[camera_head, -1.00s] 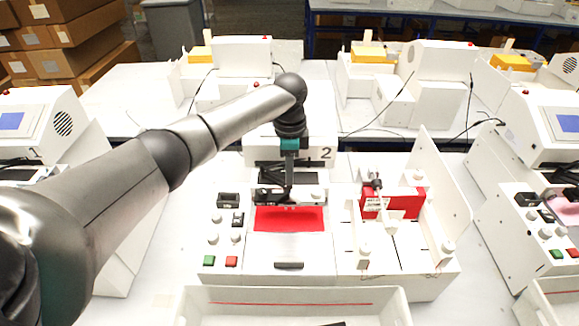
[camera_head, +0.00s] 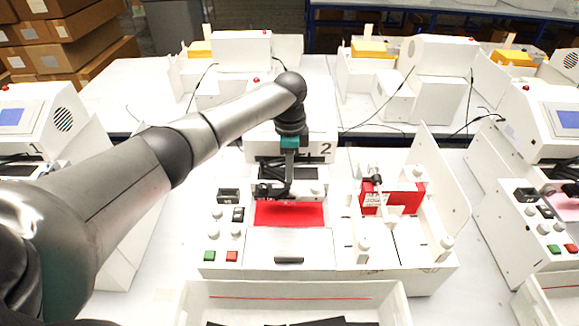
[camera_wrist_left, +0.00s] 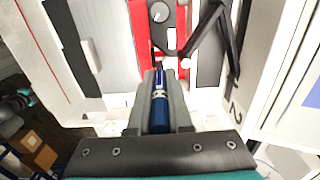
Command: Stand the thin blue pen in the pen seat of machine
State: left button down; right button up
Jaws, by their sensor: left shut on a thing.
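My left gripper (camera_head: 276,190) is over the back part of machine 2 (camera_head: 290,262), just behind the red sheet (camera_head: 289,214). In the left wrist view, the gripper (camera_wrist_left: 160,85) is shut on the thin blue pen (camera_wrist_left: 159,110). The pen lies between the fingers, with its dark end pointing to the machine's red strip (camera_wrist_left: 146,45). In the head view the pen cannot be made out behind the dark gripper. I cannot tell the pen seat clearly, or whether the pen touches it. My right gripper is not in view.
Machine 2 has knobs and green (camera_head: 209,256) and red buttons at its front left. A red box (camera_head: 405,196) and a tall white panel (camera_head: 440,180) stand on its right. A white tray (camera_head: 290,291) with dark pieces is in front. Similar machines stand on both sides.

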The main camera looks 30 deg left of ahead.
aim_at(289, 185)
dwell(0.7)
pick_arm(q)
jog(key=shift+p, duration=0.45)
jog(key=shift+p, duration=0.3)
dwell(0.3)
jog(key=shift+f+b, duration=1.9)
jog(key=shift+f, duration=1.1)
jog(key=c, duration=0.8)
grip_release()
jog(key=shift+o, duration=0.2)
jog(key=shift+r, duration=0.1)
